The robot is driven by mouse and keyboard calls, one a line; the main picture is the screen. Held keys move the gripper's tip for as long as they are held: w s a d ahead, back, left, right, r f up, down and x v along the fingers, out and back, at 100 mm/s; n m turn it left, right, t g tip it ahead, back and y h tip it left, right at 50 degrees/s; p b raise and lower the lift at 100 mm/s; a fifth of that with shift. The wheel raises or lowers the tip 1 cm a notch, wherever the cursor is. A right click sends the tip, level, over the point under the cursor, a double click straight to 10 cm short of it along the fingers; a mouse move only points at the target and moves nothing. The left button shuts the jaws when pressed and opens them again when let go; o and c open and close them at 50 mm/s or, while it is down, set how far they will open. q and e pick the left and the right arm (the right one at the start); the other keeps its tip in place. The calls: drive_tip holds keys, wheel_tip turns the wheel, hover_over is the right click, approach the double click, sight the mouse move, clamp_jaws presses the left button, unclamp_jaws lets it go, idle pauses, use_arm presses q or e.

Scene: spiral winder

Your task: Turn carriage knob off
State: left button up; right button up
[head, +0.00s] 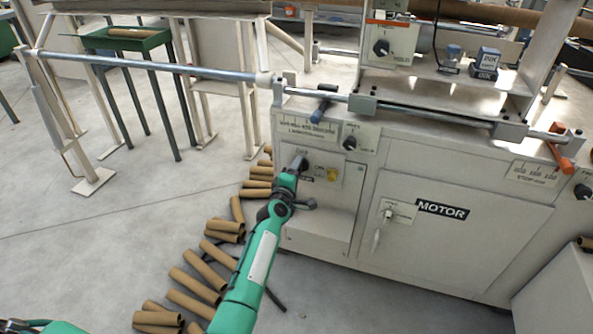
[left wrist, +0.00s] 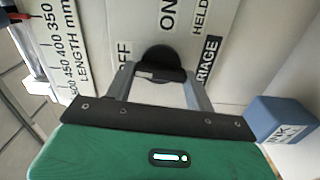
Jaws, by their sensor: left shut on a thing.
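The carriage knob (left wrist: 163,62) is black and round, on a pale panel with OFF, ON, HELD and CARRIAGE lettering. In the head view the carriage knob (head: 303,161) is at the left end of the machine's front, partly hidden by my gripper. My left gripper (head: 296,170) reaches it from below. In the left wrist view the grey fingers of my left gripper (left wrist: 160,80) stand on both sides of the knob and are shut on it. The knob's exact pointing is hard to tell. My right gripper is out of view.
A yellow part (head: 332,174) sits just right of the knob. Another black knob (head: 349,143) and a blue handle (head: 320,110) are above it. Cardboard tubes (head: 205,275) lie on the floor to the left. A blue block (left wrist: 284,118) shows beside my gripper in the wrist view.

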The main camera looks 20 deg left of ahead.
use_arm(q)
drive_tip(key=shift+n, duration=0.5)
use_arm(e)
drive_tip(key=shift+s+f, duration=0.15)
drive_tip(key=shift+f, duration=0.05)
use_arm(q)
drive_tip(key=o, duration=1)
drive_tip(key=s+p, duration=0.1)
drive_tip(key=s, duration=0.8)
drive_tip(key=s+p, duration=0.1)
drive_tip(key=s, duration=0.3)
drive_tip(key=shift+s+a+p, duration=0.25)
drive_tip(key=shift+s+p, duration=0.1)
drive_tip(key=shift+s, duration=0.05)
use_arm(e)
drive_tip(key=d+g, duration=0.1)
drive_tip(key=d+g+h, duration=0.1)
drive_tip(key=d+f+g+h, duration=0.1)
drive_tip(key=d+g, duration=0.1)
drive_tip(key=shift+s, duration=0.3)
